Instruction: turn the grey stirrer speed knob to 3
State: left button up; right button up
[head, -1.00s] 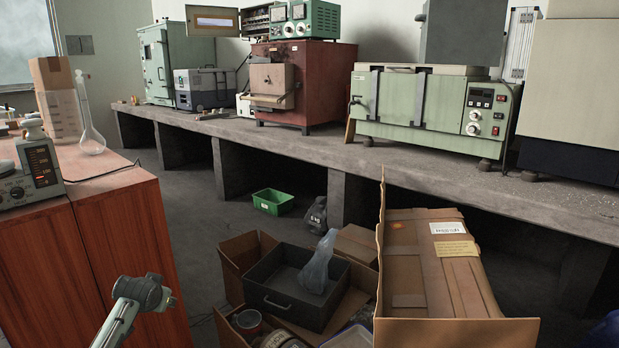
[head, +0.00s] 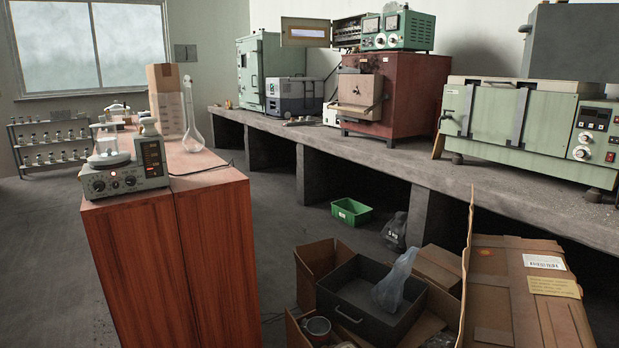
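The hotplate stirrer (head: 152,183) stands on the near end of the reddish wooden cabinet top (head: 215,178) at the left. Its front panel carries two small round knobs, a left knob (head: 98,185) and a right knob (head: 130,181). I cannot tell which one sets the stirrer speed, and their markings are too small to read. A glass vessel (head: 107,143) sits on the plate. A dark display (head: 153,155) with red digits is on the taller right part. Neither of my grippers is in view.
A long-necked flask (head: 192,125) and a cardboard box (head: 166,78) stand behind the stirrer. Open cartons with a grey tray (head: 345,312) are on the floor right of the cabinet. A concrete bench (head: 400,160) with instruments runs along the wall. Floor left of the cabinet is clear.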

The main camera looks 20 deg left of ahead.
aim_at(99, 186)
jog(key=u, duration=1.45)
